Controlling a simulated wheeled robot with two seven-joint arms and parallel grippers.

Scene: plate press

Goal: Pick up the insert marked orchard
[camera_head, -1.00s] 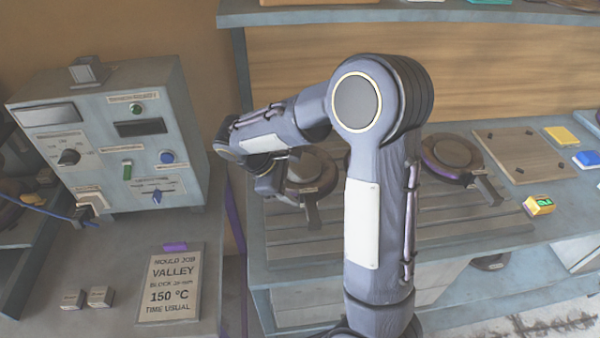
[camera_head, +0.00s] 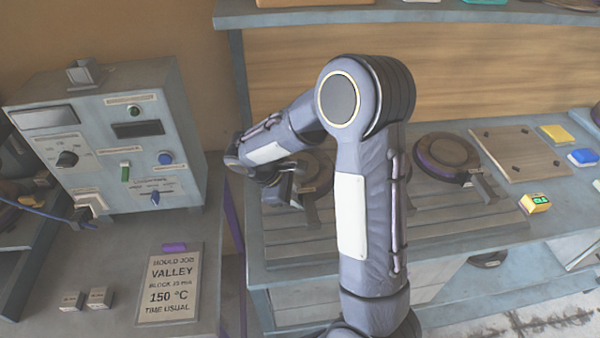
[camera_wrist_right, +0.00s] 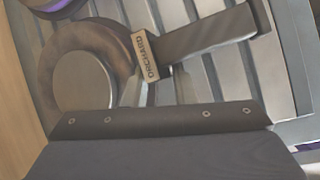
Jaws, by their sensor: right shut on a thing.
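The insert marked orchard shows in the right wrist view as a dark brown round plate (camera_wrist_right: 84,78) with a straight dark handle and a tan label reading ORCHARD (camera_wrist_right: 145,56). In the head view the insert (camera_head: 319,172) is partly hidden behind my right arm, on or just above the slatted rack. My right gripper (camera_wrist_right: 158,82) is shut on the orchard insert near its label, where the handle meets the plate. In the head view the right gripper (camera_head: 287,187) is mostly hidden by my wrist. I cannot tell whether the insert touches the slats. My left gripper is not in view.
Another round insert (camera_head: 447,155) lies on the slatted rack (camera_head: 440,222) to the right. A control box (camera_head: 110,140) and a VALLEY job card (camera_head: 170,285) are left.

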